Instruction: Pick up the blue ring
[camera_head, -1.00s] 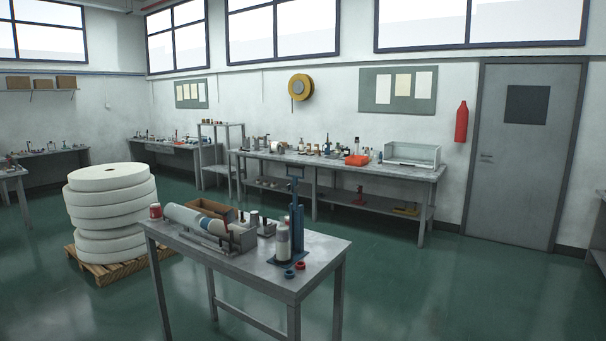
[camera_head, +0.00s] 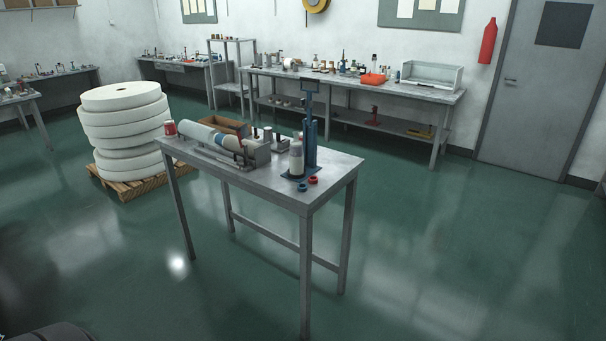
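The small blue ring (camera_head: 303,188) lies on the front part of the grey metal table (camera_head: 335,172). A red ring (camera_head: 314,180) lies right beside it, a little to the right and farther back. Both are in front of a blue press (camera_head: 310,140) with a pale bottle-like cylinder (camera_head: 296,160) on its base. Neither of my grippers shows in the head view. Only a dark shape, cut off by the edge, shows at the lower left.
A long white roll (camera_head: 196,133) in a holder and a red-topped jar (camera_head: 170,128) share the table. A stack of white discs (camera_head: 125,125) on a wooden pallet (camera_head: 130,187) stands to the left. A workbench (camera_head: 440,95) runs along the back wall. The floor in front is clear.

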